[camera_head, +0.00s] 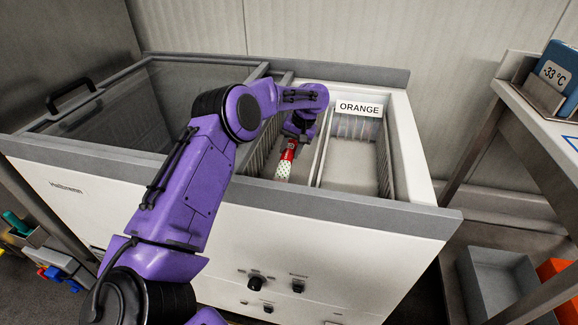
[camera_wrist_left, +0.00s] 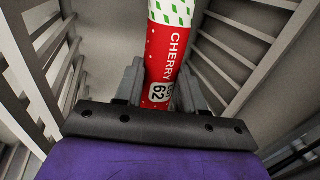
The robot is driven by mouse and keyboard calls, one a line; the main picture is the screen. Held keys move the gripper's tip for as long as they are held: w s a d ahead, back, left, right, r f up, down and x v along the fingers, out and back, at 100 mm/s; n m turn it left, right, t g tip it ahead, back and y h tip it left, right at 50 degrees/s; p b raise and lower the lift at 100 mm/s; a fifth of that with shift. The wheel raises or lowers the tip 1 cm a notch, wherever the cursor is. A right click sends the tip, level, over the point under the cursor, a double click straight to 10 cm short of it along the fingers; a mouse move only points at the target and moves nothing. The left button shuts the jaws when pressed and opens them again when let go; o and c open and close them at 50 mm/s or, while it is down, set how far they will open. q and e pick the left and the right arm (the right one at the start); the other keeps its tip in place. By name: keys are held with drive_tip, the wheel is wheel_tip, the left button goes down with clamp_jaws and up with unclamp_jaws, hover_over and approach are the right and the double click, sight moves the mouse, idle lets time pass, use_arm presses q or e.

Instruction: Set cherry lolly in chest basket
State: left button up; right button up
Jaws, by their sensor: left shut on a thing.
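The cherry lolly is a red tube with white lettering and a white end with green flecks. In the head view the cherry lolly (camera_head: 285,168) hangs inside the open part of the chest freezer, in the basket left of the ORANGE one. My left gripper (camera_head: 292,143) is shut on its upper end. In the left wrist view the cherry lolly (camera_wrist_left: 170,55) reads CHERRY and 62, between the fingers of my left gripper (camera_wrist_left: 160,95). Wire walls of the chest basket (camera_wrist_left: 245,50) stand on both sides. My right gripper is not in view.
An ORANGE label (camera_head: 359,108) marks the right basket, which has an open pale floor (camera_head: 350,165). A glass lid (camera_head: 110,105) covers the freezer's left part. A table with a -33 °C sign (camera_head: 555,75) stands at right, with a grey bin (camera_head: 497,285) below.

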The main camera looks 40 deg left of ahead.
use_arm(q)
wheel_tip(320, 180, down, 7)
drive_tip(key=shift+f+b, duration=0.15)
drive_tip(key=shift+b, duration=0.2)
drive_tip(key=o, duration=1.1)
drive_tip(key=shift+f, duration=0.15)
drive_tip(key=shift+c, duration=0.2)
drive_tip(key=p+v, duration=0.1)
drive_tip(key=v, duration=1.1)
drive_tip(key=shift+r+p, duration=0.2)
drive_tip(key=shift+p, duration=0.1)
drive_tip(key=shift+a, duration=0.1)
